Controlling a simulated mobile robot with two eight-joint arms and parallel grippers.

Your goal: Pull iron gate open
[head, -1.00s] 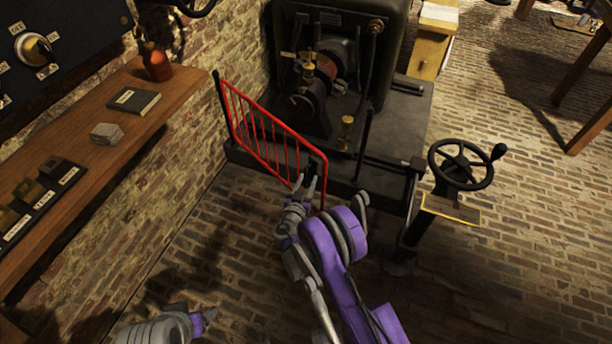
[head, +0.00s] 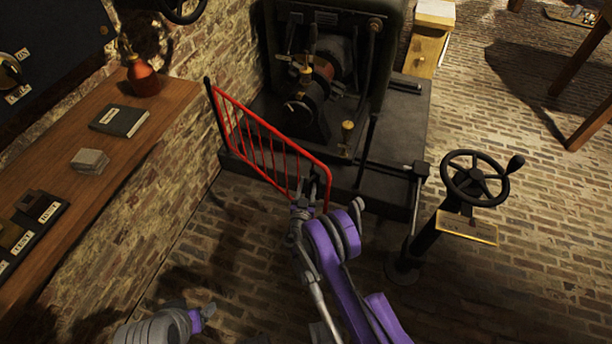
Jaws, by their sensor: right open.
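The red barred iron gate (head: 262,140) stands in front of the dark machine, hinged at a black post (head: 213,112) by the brick wall on the left. Its free end angles out toward me, away from the machine's base. My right gripper (head: 312,188) is at the gate's free end, with its open fingers around or beside the end bar; the arm hides part of the contact. My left gripper (head: 205,312) is low at the left of the view, well away from the gate. Its fingers are small and I cannot tell their state.
A dark machine (head: 385,190) on a low base stands behind the gate. A handwheel on a pedestal (head: 474,180) stands at the right. A wooden shelf (head: 60,190) with a book and blocks runs along the left wall. Brick floor in front is clear.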

